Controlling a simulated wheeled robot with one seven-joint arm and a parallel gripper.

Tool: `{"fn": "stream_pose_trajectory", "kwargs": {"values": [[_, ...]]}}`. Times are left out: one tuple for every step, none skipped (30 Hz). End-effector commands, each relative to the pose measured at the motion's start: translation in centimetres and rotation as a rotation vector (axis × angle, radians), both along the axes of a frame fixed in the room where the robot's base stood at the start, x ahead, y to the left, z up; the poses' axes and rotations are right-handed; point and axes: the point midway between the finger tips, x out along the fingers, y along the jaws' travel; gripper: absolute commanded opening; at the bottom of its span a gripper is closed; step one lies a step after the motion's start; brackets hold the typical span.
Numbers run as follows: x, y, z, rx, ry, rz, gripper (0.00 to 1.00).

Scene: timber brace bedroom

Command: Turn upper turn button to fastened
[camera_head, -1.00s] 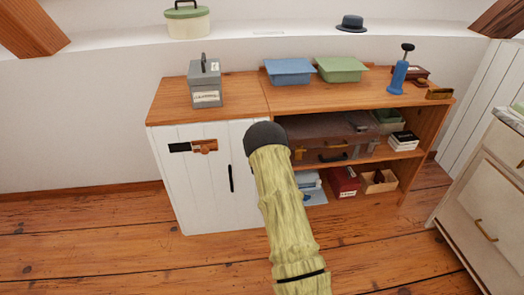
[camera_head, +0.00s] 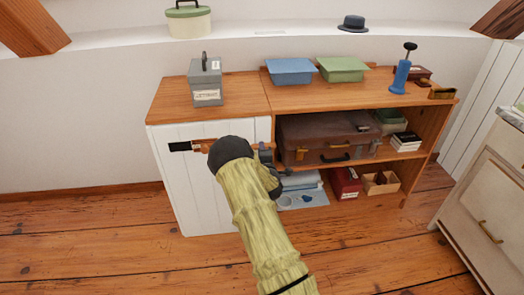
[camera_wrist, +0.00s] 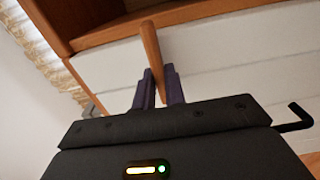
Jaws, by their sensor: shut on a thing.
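My gripper (camera_head: 266,155) is at the upper right edge of the white cabinet door (camera_head: 205,190), partly hidden behind my arm in the head view. In the wrist view, its two dark fingers (camera_wrist: 158,90) are shut on a slim wooden bar, the upper turn button (camera_wrist: 151,45). The bar's far end overlaps the cabinet's wooden edge (camera_wrist: 190,14), and it lies roughly square to that edge. A bit of brown wood, seemingly the button (camera_head: 264,145), shows beside my gripper in the head view. Its pivot is hidden.
A brown piece with a black plate (camera_head: 180,146) is on the door's upper left. A grey box (camera_head: 205,82) stands on the cabinet top. Open shelves to the right hold a brown suitcase (camera_head: 310,135). A drawer unit (camera_head: 490,190) stands far right; floor in front is clear.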

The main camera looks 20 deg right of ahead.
Motion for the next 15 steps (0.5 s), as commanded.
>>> {"fn": "stream_pose_trajectory", "kwargs": {"values": [[-0.02, 0.06, -0.1, -0.003, 0.003, 0.001, 0.0], [-0.02, 0.06, -0.1, -0.004, 0.003, 0.001, 0.0], [-0.02, 0.06, -0.1, -0.004, 0.003, 0.001, 0.0], [-0.02, 0.06, -0.1, -0.004, 0.003, 0.001, 0.0], [-0.03, 0.05, -0.1, -0.004, 0.003, 0.001, 0.0], [-0.02, 0.06, -0.1, -0.004, 0.003, 0.001, 0.0], [-0.02, 0.06, -0.11, -0.004, 0.003, 0.001, 0.0], [-0.03, 0.05, -0.11, -0.004, 0.003, 0.001, 0.0], [-0.02, 0.06, -0.12, -0.003, 0.004, 0.001, 0.0], [-0.03, 0.06, -0.12, -0.003, 0.004, 0.001, 0.0], [-0.03, 0.06, -0.13, -0.003, 0.004, 0.001, 0.14], [-0.03, 0.06, -0.13, -0.003, 0.004, 0.001, 0.22], [-0.02, 0.06, -0.12, -0.003, 0.004, 0.001, 0.27], [-0.03, 0.05, -0.12, -0.003, 0.003, 0.001, 0.33], [-0.03, 0.05, -0.11, -0.003, 0.003, 0.001, 0.34]]}}
